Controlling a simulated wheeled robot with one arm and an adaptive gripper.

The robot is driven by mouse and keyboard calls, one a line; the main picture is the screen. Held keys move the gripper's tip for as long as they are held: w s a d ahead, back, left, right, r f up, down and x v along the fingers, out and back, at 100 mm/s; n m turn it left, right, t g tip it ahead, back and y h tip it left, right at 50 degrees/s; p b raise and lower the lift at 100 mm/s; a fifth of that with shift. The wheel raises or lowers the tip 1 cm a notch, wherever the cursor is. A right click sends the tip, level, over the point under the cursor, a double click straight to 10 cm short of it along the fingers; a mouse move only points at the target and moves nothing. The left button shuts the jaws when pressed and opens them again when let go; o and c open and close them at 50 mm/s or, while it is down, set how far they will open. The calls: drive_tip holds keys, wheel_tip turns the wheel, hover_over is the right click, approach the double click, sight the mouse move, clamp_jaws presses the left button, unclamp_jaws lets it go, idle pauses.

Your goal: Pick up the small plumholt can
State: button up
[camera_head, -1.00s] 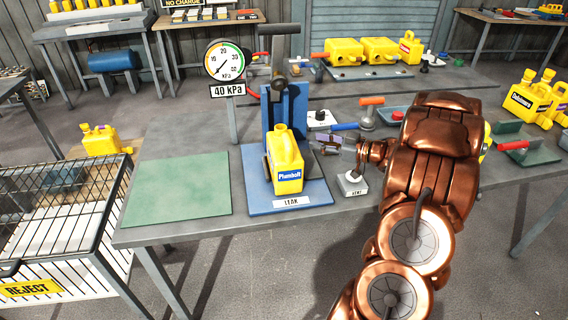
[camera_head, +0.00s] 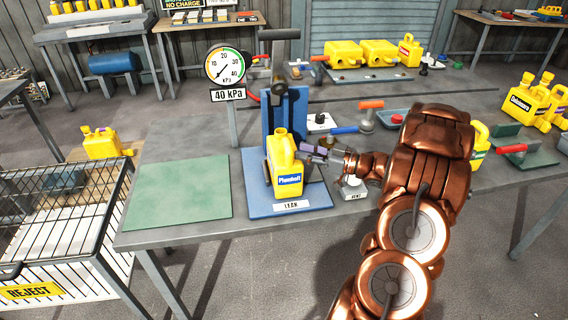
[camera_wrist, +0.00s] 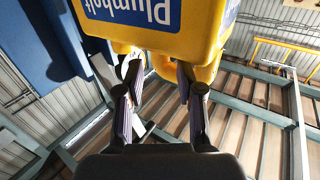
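The small yellow plumholt can (camera_head: 287,180) stands upright on the blue LEAK stand's base (camera_head: 318,196), with its blue label facing forward. My gripper (camera_head: 308,153) is just right of the can's upper part, close to its neck and handle. In the wrist view the can (camera_wrist: 205,38) appears upside down across the top. There the two fingers of my gripper (camera_wrist: 158,75) are apart, with the tips by the yellow top part of the can. I cannot tell whether they touch it.
The blue upright with a black lever (camera_head: 276,75) rises behind the can. A VENT block (camera_head: 353,188) sits below my wrist. A green mat (camera_head: 180,187) lies clear on the left. A wire REJECT cage (camera_head: 70,230) stands at the left.

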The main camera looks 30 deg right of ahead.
sight(294, 148)
drive_tip(key=p+x, duration=0.1)
drive_tip(key=x, duration=0.2)
drive_tip(key=shift+w+a+r, duration=0.1)
drive_tip(key=shift+w+a, duration=0.15)
drive_tip(key=shift+a, duration=0.05)
drive_tip(key=shift+x, duration=0.95)
drive_tip(key=shift+d, duration=0.1)
clamp_jaws()
